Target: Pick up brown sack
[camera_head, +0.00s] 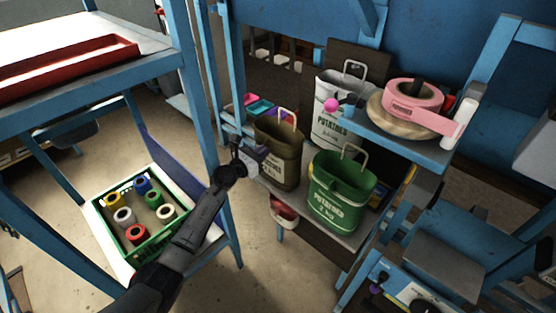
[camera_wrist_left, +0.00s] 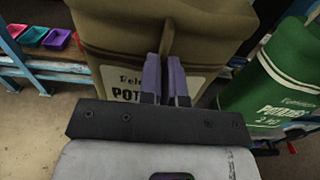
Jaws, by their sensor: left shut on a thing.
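The brown sack (camera_head: 278,152) is an olive-brown bag with a white potato label and a light handle at its top. It stands upright on the blue shelf, left of the green sack (camera_head: 340,190). My left gripper (camera_head: 250,163) reaches it from the left, at its front. In the left wrist view, the gripper's purple fingers (camera_wrist_left: 166,70) are shut on a raised fold in the front of the brown sack (camera_wrist_left: 205,30), beside its label. My right gripper is not in view.
A white sack (camera_head: 335,105) stands behind. Above is a small shelf with a pink tape roll (camera_head: 412,96). A green crate (camera_head: 180,218) with coloured spools sits on the left rack. A red tray (camera_head: 70,68) lies on the upper left table. A small red container (camera_head: 284,212) hangs below.

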